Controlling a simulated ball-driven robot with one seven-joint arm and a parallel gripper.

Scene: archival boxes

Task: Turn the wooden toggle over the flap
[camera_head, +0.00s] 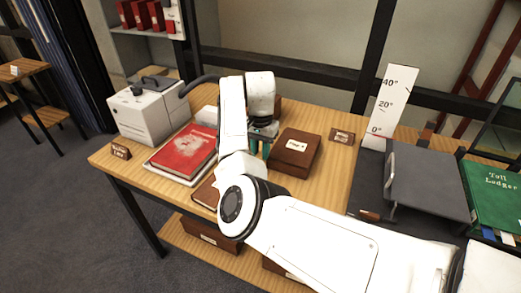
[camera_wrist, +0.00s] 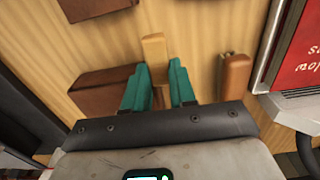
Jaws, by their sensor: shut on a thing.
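My gripper (camera_wrist: 160,72) has teal fingers, one on each side of a light wooden piece, which looks like the toggle (camera_wrist: 154,48). The toggle sticks out past the fingertips, and its lower part is hidden between them. Something brown shows between the fingers, but I cannot tell whether it is the flap. In the head view my gripper (camera_head: 256,143) is low over the table, just left of a brown labelled box (camera_head: 296,152); my arm hides the toggle there. A brown box also shows left of the fingers in the wrist view (camera_wrist: 98,92).
A red book (camera_head: 186,152) lies left of my gripper, near a grey machine (camera_head: 150,112). A small brown block (camera_wrist: 236,76) is right of the fingers.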

